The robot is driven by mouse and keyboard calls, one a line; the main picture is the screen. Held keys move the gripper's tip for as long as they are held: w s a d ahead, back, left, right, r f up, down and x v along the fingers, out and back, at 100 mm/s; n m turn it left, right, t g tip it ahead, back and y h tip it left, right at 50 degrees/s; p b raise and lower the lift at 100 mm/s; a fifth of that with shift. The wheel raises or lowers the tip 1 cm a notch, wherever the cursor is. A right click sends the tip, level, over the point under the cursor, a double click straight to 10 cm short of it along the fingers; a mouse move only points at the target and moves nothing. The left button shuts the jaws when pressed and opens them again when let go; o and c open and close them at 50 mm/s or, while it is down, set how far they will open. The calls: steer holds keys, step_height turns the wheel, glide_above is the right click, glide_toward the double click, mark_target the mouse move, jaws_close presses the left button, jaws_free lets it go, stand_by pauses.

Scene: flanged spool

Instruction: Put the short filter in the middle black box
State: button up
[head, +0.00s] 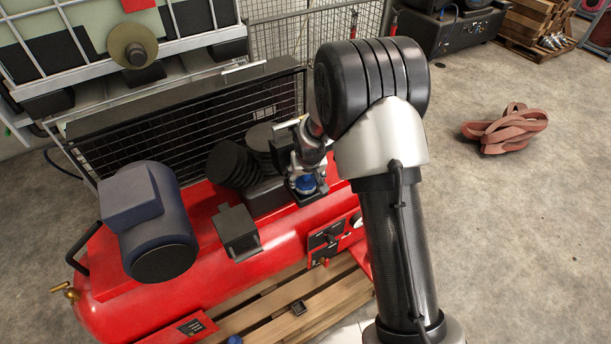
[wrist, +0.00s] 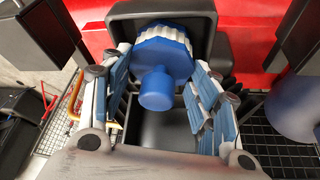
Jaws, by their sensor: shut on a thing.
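The short filter, blue with a white pleated band and a blue knob, shows in the wrist view (wrist: 165,62) and as a small blue disc in the head view (head: 306,185). My gripper (wrist: 160,68) is shut on its sides; the head view shows my gripper (head: 306,172) pointing down at the red compressor. An open black box (wrist: 150,127) lies right under the filter, and its rim shows around the filter in the head view (head: 308,199). I cannot tell whether the filter touches the box floor. Which box is the middle one is unclear.
The red compressor tank (head: 130,298) carries a blue-grey motor (head: 150,220), a dark box-shaped part (head: 237,232) and a black ribbed pump (head: 235,165) close left of my gripper. A wire guard (head: 190,120) stands behind. Brown straps (head: 505,130) lie on the open floor at right.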

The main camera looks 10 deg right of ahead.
steer(key=shift+s, duration=0.1)
steer(key=o, duration=1.1)
steer(key=shift+f, duration=0.1)
steer(key=shift+c, duration=0.2)
